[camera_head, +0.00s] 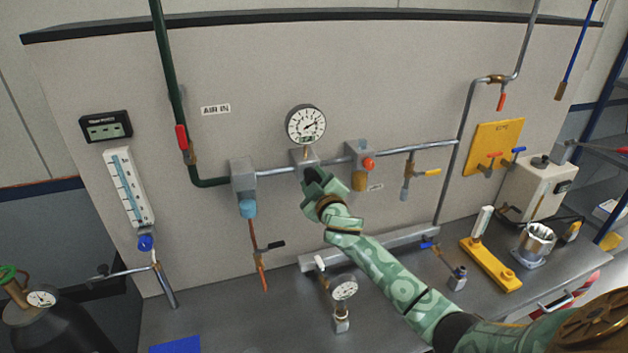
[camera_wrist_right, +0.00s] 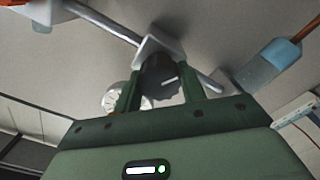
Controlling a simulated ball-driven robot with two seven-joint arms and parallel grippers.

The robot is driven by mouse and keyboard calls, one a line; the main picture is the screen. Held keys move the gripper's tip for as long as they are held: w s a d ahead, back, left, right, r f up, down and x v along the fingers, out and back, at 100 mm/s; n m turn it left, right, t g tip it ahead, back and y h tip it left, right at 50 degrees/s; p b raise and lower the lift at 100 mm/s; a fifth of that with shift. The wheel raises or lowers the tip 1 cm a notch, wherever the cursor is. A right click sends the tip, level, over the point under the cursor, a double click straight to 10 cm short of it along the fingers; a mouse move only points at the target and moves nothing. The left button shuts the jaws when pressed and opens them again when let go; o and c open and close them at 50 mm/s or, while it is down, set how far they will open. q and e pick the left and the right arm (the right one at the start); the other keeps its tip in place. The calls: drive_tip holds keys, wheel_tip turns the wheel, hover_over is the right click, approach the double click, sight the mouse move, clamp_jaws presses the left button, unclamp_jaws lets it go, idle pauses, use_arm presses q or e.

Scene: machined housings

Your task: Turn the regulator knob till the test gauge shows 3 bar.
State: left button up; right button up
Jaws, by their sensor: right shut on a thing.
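The dark regulator knob (camera_wrist_right: 160,75) sits under the grey regulator body (camera_head: 305,158) on the wall pipe, with a white mark on its face. My right gripper (camera_head: 316,183) is shut on the knob; in the right wrist view its two green fingers (camera_wrist_right: 160,86) lie on either side of it. A round white gauge (camera_head: 306,124) stands above the regulator, its needle pointing to the right; its numbers are too small to read. Another gauge (camera_head: 344,289) stands on the bench fitting. I cannot tell which is the test gauge. My left gripper is not in view.
A filter with a blue bowl (camera_head: 247,208) hangs left of the regulator, and a unit with a red knob (camera_head: 369,164) is to its right. A valve with a yellow handle (camera_head: 427,173) is further right. Bare bench (camera_head: 220,325) shows at the front left.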

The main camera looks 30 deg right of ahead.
drive_tip(key=n+p, duration=0.1)
drive_tip(key=n, duration=0.6)
drive_tip(key=shift+f, duration=0.1)
drive_tip(key=n+p, duration=0.1)
drive_tip(key=n, duration=0.5)
drive_tip(key=shift+n, duration=0.4)
drive_tip(key=n+p, duration=0.1)
drive_tip(key=n, duration=0.4)
drive_tip(key=shift+f, duration=0.1)
drive_tip(key=n+p, duration=0.1)
drive_tip(key=n, duration=0.4)
drive_tip(key=shift+d+p, duration=0.1)
drive_tip(key=shift+p, duration=0.2)
drive_tip(key=shift+f, duration=0.1)
drive_tip(key=o, duration=1)
drive_tip(key=shift+c, duration=0.2)
drive_tip(key=shift+s, duration=0.1)
drive_tip(key=v, duration=1.6)
